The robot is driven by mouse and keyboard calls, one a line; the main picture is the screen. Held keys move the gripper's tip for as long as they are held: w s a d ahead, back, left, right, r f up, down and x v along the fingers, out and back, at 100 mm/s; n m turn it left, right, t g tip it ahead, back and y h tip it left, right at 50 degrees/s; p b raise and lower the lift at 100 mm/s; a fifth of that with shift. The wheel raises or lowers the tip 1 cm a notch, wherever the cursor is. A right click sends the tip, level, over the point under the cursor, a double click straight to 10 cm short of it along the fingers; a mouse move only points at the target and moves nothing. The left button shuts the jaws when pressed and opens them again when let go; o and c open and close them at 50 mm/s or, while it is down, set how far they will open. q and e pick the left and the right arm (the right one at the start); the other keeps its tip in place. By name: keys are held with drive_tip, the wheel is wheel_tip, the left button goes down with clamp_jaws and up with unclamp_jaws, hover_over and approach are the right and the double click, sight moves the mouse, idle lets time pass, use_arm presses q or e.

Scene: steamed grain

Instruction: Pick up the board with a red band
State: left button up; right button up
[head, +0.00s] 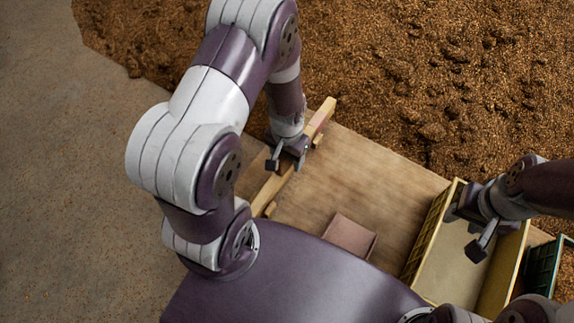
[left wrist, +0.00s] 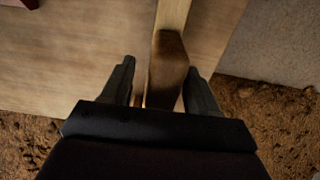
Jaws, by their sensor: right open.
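A long, narrow wooden board (head: 267,196) lies slantwise on the wooden platform, with a reddish patch near its far upper end. My left gripper (head: 287,158) is over the middle of this board. In the left wrist view the board (left wrist: 172,14) runs between the two open fingers (left wrist: 160,85), with a gap showing at the left finger; the right finger is close to it, and contact cannot be told. The gripper and arm hide part of the board. My right gripper (head: 467,230) is open and empty above a yellow crate.
The yellow crate (head: 428,232) stands at the platform's right, with a dark green crate (head: 543,266) beyond it. A flat reddish-brown piece (head: 348,236) lies on the wooden platform (head: 385,180). Brown grain (head: 400,70) spreads behind; bare grey floor (head: 70,180) lies left.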

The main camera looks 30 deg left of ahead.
use_arm(q)
clamp_jaws()
idle(1.3)
